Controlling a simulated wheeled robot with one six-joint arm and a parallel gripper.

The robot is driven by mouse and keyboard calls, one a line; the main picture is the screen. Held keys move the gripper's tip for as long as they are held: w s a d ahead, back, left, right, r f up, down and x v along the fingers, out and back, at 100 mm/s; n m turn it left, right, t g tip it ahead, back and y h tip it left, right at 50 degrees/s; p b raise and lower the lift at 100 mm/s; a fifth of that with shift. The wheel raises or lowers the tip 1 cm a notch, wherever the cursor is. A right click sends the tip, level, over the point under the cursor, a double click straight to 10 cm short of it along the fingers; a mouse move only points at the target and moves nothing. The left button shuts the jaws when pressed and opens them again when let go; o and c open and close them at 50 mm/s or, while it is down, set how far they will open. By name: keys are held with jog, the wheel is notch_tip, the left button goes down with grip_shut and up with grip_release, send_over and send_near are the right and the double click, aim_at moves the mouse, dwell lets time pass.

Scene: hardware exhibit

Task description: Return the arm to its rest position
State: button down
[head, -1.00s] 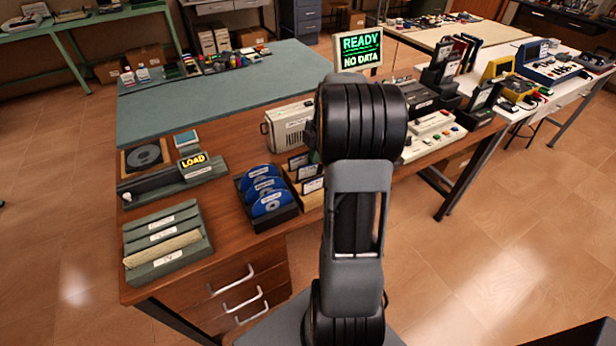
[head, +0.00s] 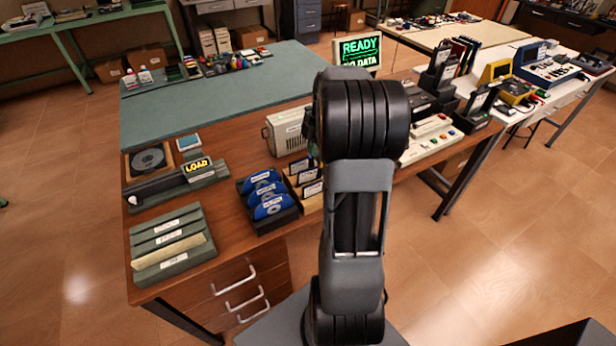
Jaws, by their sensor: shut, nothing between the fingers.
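My arm (head: 355,215) stands upright in the middle of the head view, with its thick black ribbed joint (head: 362,118) at the top. The rest of the arm beyond that joint is mostly hidden behind it. A small dark part of it shows at the joint's left edge. My gripper cannot be made out in this view. The arm covers part of the wooden desk (head: 228,222) and the lower left of the green READY sign (head: 362,48).
On the desk are a LOAD drive (head: 197,165), a grey slotted rack (head: 165,258), a tray of blue discs (head: 283,226) and a beige box (head: 286,132). A button panel (head: 425,142) is right of my arm. The green mat (head: 215,95) is largely clear.

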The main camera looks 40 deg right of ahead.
jog(key=shift+r+p, duration=0.4)
jog(key=shift+r, duration=0.55)
jog(key=m, duration=0.3)
jog(key=shift+d+f+m, duration=0.1)
jog(key=shift+f+m, duration=0.15)
jog(key=shift+m, duration=0.05)
jog(key=s+a+r+m+t, duration=0.1)
jog(key=s+a+m, duration=0.3)
jog(key=a, duration=0.3)
jog(key=s+a+r+m+t+h, duration=0.1)
jog(key=s+a+m, duration=0.3)
jog(key=a, duration=0.4)
jog(key=s+a+r+m+t+h, duration=0.1)
jog(key=s+a+r+m, duration=0.2)
jog(key=a, duration=0.4)
jog(key=shift+s+a+m+t, duration=0.25)
jog(key=shift+s+m, duration=0.3)
jog(key=shift+m, duration=0.35)
